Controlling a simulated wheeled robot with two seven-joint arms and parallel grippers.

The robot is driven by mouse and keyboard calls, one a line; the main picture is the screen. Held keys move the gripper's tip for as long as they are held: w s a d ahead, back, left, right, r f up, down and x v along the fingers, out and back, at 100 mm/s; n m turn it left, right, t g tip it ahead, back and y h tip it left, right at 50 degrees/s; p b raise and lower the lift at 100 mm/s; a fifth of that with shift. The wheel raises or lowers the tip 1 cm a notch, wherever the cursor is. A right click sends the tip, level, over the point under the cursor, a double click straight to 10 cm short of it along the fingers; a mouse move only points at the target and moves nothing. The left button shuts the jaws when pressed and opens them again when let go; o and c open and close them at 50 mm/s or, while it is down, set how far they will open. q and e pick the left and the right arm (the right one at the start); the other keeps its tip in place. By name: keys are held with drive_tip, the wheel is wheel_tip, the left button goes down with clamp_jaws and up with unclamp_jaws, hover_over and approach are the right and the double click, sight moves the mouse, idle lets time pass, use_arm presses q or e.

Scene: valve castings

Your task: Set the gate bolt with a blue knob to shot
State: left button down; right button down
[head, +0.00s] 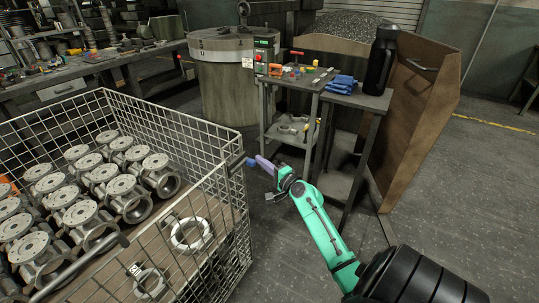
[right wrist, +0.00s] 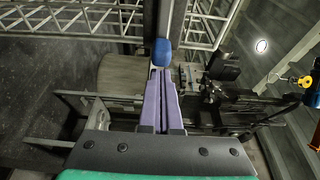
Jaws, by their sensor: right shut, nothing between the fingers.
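The blue knob (head: 250,162) of the gate bolt is at the right side of the wire cage (head: 243,205), near its far right corner. It also shows in the right wrist view (right wrist: 163,52), just beyond the fingertips. My right gripper (head: 261,160), with purple fingers, is shut and empty. Its tips are right beside the knob, on its right in the head view; I cannot tell whether they touch it. The rod of the bolt is too small or hidden to tell its position. My left gripper is not in view.
The cage holds rows of grey valve castings (head: 122,186) and pale rings (head: 190,234). A cart (head: 267,112) with tools and a stand with a dark flask (head: 380,60) are behind my right arm. A drum (head: 222,85) stands at the back.

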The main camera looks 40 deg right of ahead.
sight(244, 164)
drive_tip(key=shift+a+f, duration=0.15)
drive_tip(key=a+p, duration=0.1)
drive_tip(key=a, duration=0.1)
drive_tip(key=s+a+p, duration=0.1)
drive_tip(key=a, duration=0.1)
drive_tip(key=shift+s+a, duration=0.2)
drive_tip(key=shift+a, duration=0.05)
drive_tip(key=shift+s+a, duration=0.1)
drive_tip(key=shift+a, duration=0.1)
